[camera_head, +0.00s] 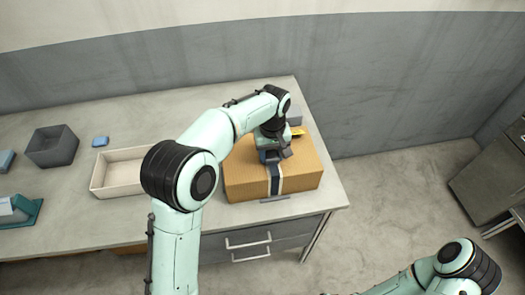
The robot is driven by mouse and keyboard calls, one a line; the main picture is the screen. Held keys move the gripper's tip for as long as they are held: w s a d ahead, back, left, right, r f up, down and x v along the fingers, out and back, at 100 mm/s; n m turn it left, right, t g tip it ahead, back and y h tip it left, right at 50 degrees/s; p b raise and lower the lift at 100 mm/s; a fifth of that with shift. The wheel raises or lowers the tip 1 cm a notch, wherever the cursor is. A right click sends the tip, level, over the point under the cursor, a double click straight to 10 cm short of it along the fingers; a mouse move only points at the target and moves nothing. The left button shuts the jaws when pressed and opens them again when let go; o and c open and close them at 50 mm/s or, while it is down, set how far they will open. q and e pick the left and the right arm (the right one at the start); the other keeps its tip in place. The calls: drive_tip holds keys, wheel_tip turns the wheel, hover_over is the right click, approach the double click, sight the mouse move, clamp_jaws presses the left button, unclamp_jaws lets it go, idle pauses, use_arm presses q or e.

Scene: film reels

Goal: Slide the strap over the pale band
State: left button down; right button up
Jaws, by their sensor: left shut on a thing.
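A cardboard box (240,176) stands near the right end of the table. A pale band (281,184) runs down its front. A dark strap (274,183) lies alongside the band and seems to overlap it, with a strip of pale showing to its right. My left gripper (275,156) is over the box top, shut on the strap's upper part. The gripper and wrist hide the strap and band behind them. Of my right arm only links show at bottom right; its gripper is out of view.
A yellow item (297,132) and a grey block (294,117) are at the box's back. A grey strip (275,199) lies in front of it. A pale open tray (96,177), a dark bin (52,147) and a small blue block (100,141) stand left.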

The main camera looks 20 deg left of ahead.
sight(272, 155)
use_arm(q)
drive_tip(key=shift+w, duration=0.1)
use_arm(e)
drive_tip(key=shift+d, duration=0.1)
use_arm(q)
drive_tip(key=c, duration=0.5)
unclamp_jaws()
wheel_tip(272, 155, up, 13)
drive_tip(key=shift+r+p, duration=0.2)
drive_tip(key=shift+p, duration=0.95)
use_arm(e)
drive_tip(key=shift+t, duration=0.3)
drive_tip(key=w+r, duration=0.3)
drive_tip(key=shift+w, duration=0.3)
